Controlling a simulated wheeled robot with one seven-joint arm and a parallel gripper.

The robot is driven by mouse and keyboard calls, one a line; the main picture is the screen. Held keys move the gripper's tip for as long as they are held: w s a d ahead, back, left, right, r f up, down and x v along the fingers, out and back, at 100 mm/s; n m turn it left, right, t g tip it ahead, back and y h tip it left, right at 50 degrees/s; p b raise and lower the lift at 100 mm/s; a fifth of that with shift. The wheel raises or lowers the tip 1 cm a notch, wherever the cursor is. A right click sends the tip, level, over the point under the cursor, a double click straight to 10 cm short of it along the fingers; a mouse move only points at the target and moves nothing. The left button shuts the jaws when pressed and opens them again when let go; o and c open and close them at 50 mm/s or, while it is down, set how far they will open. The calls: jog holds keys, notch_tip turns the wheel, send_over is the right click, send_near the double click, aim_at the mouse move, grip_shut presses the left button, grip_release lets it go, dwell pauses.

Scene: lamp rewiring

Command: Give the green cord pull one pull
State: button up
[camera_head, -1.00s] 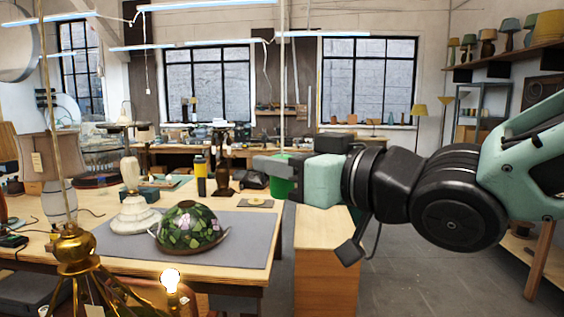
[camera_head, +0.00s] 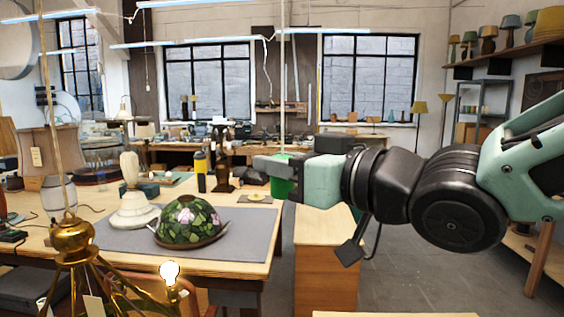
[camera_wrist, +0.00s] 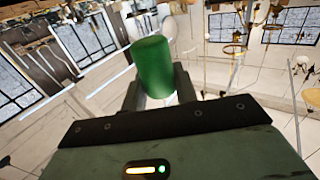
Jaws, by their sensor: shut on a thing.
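The green cord pull (camera_head: 281,186) is a small cylinder on a thin pale cord (camera_head: 282,90) that runs up out of view. My gripper (camera_head: 274,166) is shut on it, with the fingers reaching left in the head view. The green pull (camera_wrist: 152,66) also shows between the fingers in the wrist view. Part of the pull is hidden by the fingers in the head view.
A brass fixture (camera_head: 72,240) with a glowing bulb (camera_head: 170,272) stands in front at left. Open floor (camera_head: 420,280) lies below my arm.

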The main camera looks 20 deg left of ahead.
jog(key=shift+r, duration=0.15)
jog(key=shift+r+p, duration=1.1)
jog(key=shift+r, duration=0.05)
jog(key=o, duration=1)
